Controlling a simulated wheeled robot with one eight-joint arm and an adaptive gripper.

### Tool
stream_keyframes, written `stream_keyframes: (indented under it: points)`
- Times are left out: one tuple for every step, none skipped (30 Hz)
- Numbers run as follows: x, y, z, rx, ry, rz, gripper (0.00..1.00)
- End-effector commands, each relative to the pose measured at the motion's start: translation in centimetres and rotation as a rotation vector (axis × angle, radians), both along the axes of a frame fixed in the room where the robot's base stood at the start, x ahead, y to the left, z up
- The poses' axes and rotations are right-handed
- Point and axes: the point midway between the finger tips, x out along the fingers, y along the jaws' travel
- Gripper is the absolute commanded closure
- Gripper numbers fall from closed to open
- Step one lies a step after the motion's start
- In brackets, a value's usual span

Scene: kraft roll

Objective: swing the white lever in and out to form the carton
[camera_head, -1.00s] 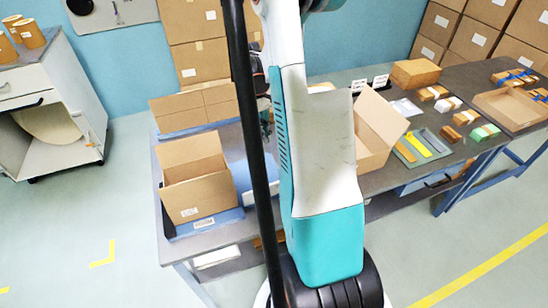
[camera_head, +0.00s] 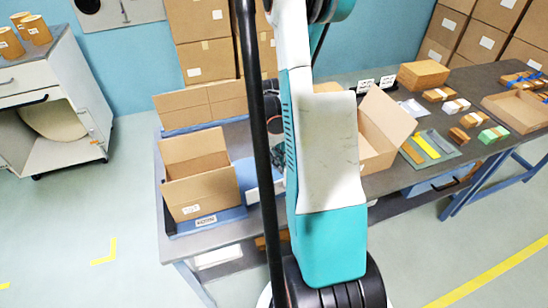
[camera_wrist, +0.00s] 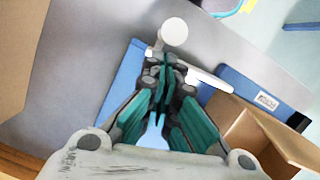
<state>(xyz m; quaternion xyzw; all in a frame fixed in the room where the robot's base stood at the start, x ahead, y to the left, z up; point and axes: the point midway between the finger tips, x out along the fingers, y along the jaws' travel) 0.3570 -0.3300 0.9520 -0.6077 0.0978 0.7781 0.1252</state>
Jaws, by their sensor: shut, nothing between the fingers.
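The white lever shows in the wrist view as a round white knob (camera_wrist: 173,32) with a pale bar (camera_wrist: 207,79) at the blue base (camera_wrist: 124,84). My gripper (camera_wrist: 166,62) is shut and empty, its fingertips just short of the knob in the picture. I cannot tell whether they touch the lever. The open brown carton (camera_head: 198,178) stands upright on the blue base at the left end of the table. Part of it shows at the lower right of the wrist view (camera_wrist: 243,128). In the head view my arm and a dark pole hide the gripper and most of the lever area.
A cardboard piece (camera_head: 205,105) stands behind the carton. Another open box (camera_head: 385,130) is right of my arm. A grey tray (camera_head: 449,153) with coloured strips and several small packs lies farther right on the table (camera_head: 375,184). Stacked boxes (camera_head: 204,60) stand behind.

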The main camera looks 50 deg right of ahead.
Motion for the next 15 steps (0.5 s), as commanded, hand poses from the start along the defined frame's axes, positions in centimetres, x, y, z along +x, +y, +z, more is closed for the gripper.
stream_keyframes:
  points:
    - [-0.19,0.05,0.00,0.000,0.000,0.000,1.00]
    - [-0.25,0.08,0.00,0.000,0.000,0.000,1.00]
    - [-0.31,0.10,0.02,0.000,0.000,0.000,1.00]
    - [-0.33,0.11,0.02,0.000,0.000,0.000,1.00]
    - [-0.34,0.11,0.03,0.000,0.000,0.000,1.00]
    - [-0.34,0.11,0.03,0.000,0.000,0.000,1.00]
    - [-0.32,0.11,0.03,0.000,0.000,0.000,1.00]
    - [-0.32,0.11,0.03,0.000,0.000,0.000,1.00]
    - [-0.32,0.09,0.03,0.000,0.000,0.000,1.00]
    - [-0.32,0.09,0.03,0.000,0.000,0.000,1.00]
    - [-0.32,0.09,0.03,0.000,0.000,0.000,1.00]
    - [-0.36,0.12,0.02,0.000,0.000,0.000,1.00]
    - [-0.44,0.17,0.01,0.000,0.000,0.000,1.00]
    - [-0.58,0.25,-0.01,0.000,0.000,0.000,1.00]
    - [-0.86,0.39,-0.03,0.000,0.000,0.000,1.00]
